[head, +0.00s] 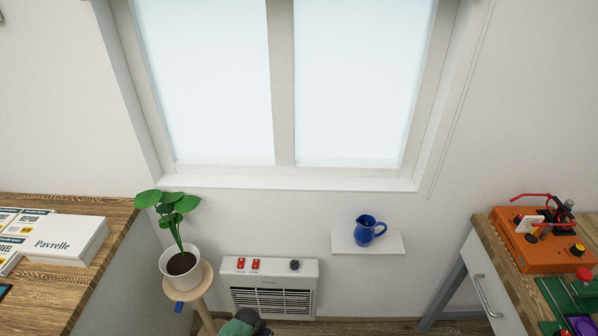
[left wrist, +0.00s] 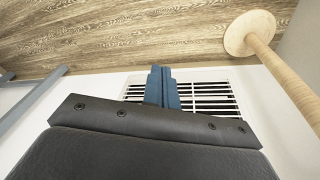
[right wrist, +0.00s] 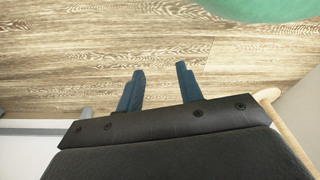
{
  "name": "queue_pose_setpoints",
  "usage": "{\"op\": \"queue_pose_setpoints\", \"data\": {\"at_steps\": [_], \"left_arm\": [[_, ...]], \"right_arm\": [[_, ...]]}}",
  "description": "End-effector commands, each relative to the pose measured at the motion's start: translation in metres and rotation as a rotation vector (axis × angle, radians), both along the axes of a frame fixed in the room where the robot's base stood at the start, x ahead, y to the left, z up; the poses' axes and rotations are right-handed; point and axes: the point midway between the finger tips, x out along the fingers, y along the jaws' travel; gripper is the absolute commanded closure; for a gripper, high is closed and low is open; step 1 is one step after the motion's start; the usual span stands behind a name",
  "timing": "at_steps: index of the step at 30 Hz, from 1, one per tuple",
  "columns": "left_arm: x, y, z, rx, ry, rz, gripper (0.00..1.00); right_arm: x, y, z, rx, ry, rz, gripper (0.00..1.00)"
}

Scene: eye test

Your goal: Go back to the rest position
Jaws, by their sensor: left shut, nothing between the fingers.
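My left gripper (left wrist: 161,70) shows in the left wrist view with its two blue fingers together, shut and empty, in front of the white heater's slatted grille (left wrist: 210,97). My right gripper (right wrist: 160,70) shows in the right wrist view with its fingers apart, open and empty, with the wooden floor (right wrist: 60,60) behind it. I cannot make out either gripper's fingers in the head view.
The heater (head: 310,272) stands below the window. A potted plant (head: 181,265) is on a round wooden stand (head: 204,285). A blue jug (head: 366,232) sits on a white wall shelf (head: 343,243). Wooden-topped tables stand left (head: 100,207) and right (head: 490,240).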

Motion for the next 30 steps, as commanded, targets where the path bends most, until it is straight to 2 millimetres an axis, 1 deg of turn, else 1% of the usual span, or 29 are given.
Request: {"op": "queue_pose_setpoints", "data": {"at_steps": [1, 5, 6, 8, 9, 11, 12, 14, 15, 18, 21, 25, 27, 30], "left_arm": [[-0.020, -0.002, -0.016, -0.007, 0.002, 0.016, 1.00], [-0.064, -0.001, -0.043, -0.009, -0.007, 0.056, 1.00], [-0.079, 0.001, -0.051, -0.008, -0.007, 0.069, 1.00], [-0.100, 0.002, -0.063, -0.007, -0.011, 0.089, 1.00], [-0.114, 0.005, -0.070, -0.004, -0.012, 0.102, 1.00], [-0.136, 0.009, -0.081, 0.001, -0.015, 0.121, 1.00], [-0.152, 0.012, -0.088, 0.006, -0.014, 0.135, 1.00], [-0.175, 0.018, -0.098, 0.014, -0.017, 0.154, 1.00], [-0.191, 0.022, -0.105, 0.021, -0.016, 0.167, 1.00], [-0.229, 0.033, -0.118, 0.041, -0.016, 0.197, 1.00], [-0.261, 0.043, -0.128, 0.060, -0.016, 0.220, 1.00], [-0.290, 0.053, -0.135, 0.079, -0.015, 0.238, 1.00], [-0.298, 0.057, -0.136, 0.085, -0.015, 0.244, 1.00], [-0.302, 0.059, -0.137, 0.090, -0.016, 0.247, 1.00]], "right_arm": [[0.001, 0.001, -0.002, 0.001, 0.000, -0.001, 0.64], [0.005, 0.004, 0.000, 0.003, 0.004, -0.002, 0.64], [0.006, 0.004, 0.000, 0.004, 0.005, -0.002, 0.64], [0.007, 0.006, 0.001, 0.005, 0.006, -0.003, 0.64], [0.008, 0.006, 0.002, 0.005, 0.008, -0.004, 0.64], [0.009, 0.007, 0.003, 0.006, 0.009, -0.005, 0.64], [0.010, 0.008, 0.004, 0.007, 0.011, -0.005, 0.64], [0.011, 0.009, 0.004, 0.008, 0.014, -0.005, 0.64], [0.012, 0.010, 0.005, 0.009, 0.014, -0.006, 0.64], [0.014, 0.012, 0.007, 0.009, 0.017, -0.007, 0.64], [0.016, 0.013, 0.010, 0.011, 0.019, -0.008, 0.64], [0.017, 0.014, 0.012, 0.012, 0.022, -0.008, 0.64], [0.017, 0.014, 0.012, 0.011, 0.023, -0.008, 0.64], [0.017, 0.015, 0.013, 0.011, 0.023, -0.008, 0.64]]}}
